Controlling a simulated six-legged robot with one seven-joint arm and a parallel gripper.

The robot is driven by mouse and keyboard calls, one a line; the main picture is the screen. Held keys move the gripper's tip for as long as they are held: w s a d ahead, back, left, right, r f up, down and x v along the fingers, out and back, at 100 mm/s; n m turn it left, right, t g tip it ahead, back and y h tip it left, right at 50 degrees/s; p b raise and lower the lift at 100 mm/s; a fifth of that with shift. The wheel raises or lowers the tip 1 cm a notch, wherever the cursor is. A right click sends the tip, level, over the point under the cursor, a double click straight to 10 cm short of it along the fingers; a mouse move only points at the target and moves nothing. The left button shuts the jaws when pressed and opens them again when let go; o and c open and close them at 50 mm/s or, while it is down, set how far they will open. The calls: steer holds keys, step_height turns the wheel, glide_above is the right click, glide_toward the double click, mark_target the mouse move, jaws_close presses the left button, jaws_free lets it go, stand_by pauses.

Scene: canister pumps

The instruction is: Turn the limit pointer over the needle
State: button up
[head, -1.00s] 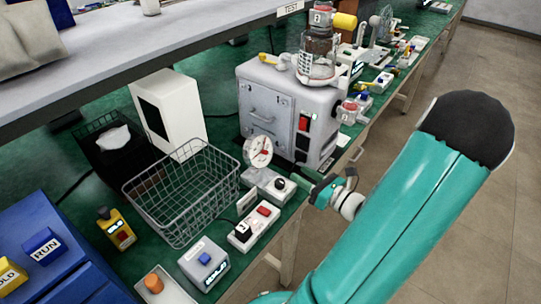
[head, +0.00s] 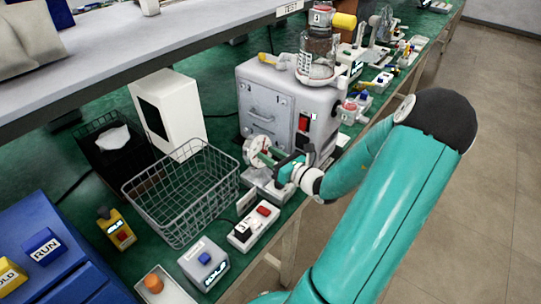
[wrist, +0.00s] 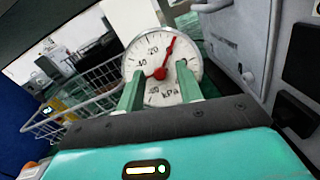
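A red pointer (wrist: 167,56) runs from a red hub up and slightly right. I cannot make out a separate needle clearly. My gripper (head: 268,157) is in front of the dial. In the wrist view the open gripper (wrist: 160,69) has one green finger on each side of the hub, overlapping the lower dial. Nothing is between the fingers but the view of the hub; contact is unclear.
A wire basket (head: 183,190) is left of the gauge, and the grey machine (head: 285,105) is close behind and right. A switch box (head: 253,226) sits in front. The overhead shelf (head: 150,45) spans the upper left. Floor at right is clear.

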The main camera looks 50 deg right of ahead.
steer(key=shift+c, duration=0.3)
jaws_close()
steer(key=shift+n, duration=0.3)
